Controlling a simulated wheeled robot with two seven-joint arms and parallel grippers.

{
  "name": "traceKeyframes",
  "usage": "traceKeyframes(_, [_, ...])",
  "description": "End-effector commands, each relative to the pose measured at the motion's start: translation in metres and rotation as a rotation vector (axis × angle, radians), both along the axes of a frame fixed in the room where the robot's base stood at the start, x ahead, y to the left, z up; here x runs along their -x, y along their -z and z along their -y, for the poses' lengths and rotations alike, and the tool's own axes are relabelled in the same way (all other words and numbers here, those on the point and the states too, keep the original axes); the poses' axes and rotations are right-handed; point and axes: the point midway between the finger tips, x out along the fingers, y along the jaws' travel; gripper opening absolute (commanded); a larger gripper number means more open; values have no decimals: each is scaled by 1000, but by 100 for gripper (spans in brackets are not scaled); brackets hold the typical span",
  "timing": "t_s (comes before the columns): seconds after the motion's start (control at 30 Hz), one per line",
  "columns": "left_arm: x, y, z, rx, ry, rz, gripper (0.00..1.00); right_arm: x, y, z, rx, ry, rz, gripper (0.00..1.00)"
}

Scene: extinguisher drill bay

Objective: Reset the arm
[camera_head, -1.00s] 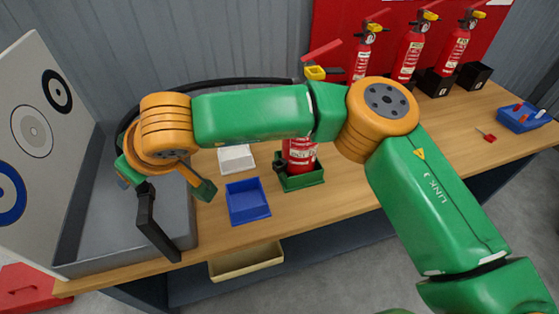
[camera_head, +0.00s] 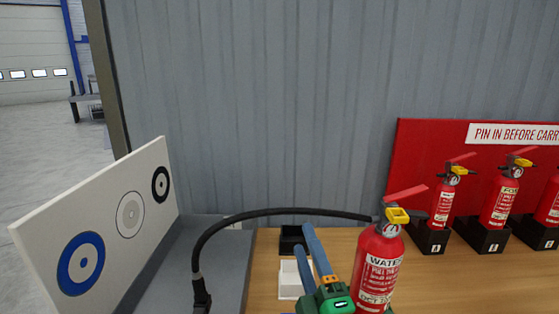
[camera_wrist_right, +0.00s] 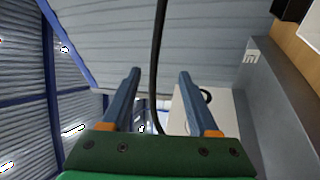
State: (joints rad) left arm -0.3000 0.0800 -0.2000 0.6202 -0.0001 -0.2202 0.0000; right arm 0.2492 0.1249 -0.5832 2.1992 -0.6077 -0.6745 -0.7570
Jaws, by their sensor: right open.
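My right gripper (camera_head: 303,238) has a green body and blue fingers. It stands at the bottom centre in the head view, fingers pointing up, just left of the WATER extinguisher. In the right wrist view the gripper (camera_wrist_right: 158,74) is open, with nothing held. The black hose (camera_wrist_right: 158,45) shows beyond the fingers there. In the head view the hose (camera_head: 265,212) arches from the red WATER extinguisher (camera_head: 378,268) over to the left, where its black nozzle (camera_head: 201,299) hangs down. My left gripper is not in view.
A white board with ring targets (camera_head: 128,215) stands at the left beside a grey tray (camera_head: 220,262). A white block (camera_head: 291,282) and a black holder (camera_head: 292,240) are near the gripper. Several extinguishers (camera_head: 446,198) stand in black holders before a red panel (camera_head: 420,150) at right.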

Motion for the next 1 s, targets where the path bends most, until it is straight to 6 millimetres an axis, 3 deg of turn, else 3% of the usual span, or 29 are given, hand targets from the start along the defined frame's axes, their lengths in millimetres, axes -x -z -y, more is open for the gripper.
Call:
traceKeyframes(0.03, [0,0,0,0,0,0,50,0,45,23,-130,41,-189,60])
traceKeyframes(0.1, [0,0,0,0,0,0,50,11,110,52,-327,119,-457,60])
traceKeyframes(0.2, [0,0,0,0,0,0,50,46,184,81,-553,245,-755,60])
traceKeyframes(0.3, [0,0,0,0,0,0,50,88,236,98,-720,373,-980,60])
traceKeyframes(0.5, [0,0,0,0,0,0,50,178,300,119,-957,636,-1311,60])
traceKeyframes(0.63, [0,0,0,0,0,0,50,240,322,126,-1069,825,-1485,60])
traceKeyframes(0.7, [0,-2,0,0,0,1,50,230,348,124,-1057,823,-1491,60])
traceKeyframes(0.83, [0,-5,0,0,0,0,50,230,395,123,-1042,839,-1516,60])
traceKeyframes(1.0, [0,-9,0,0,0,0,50,247,463,124,-1017,861,-1554,60])
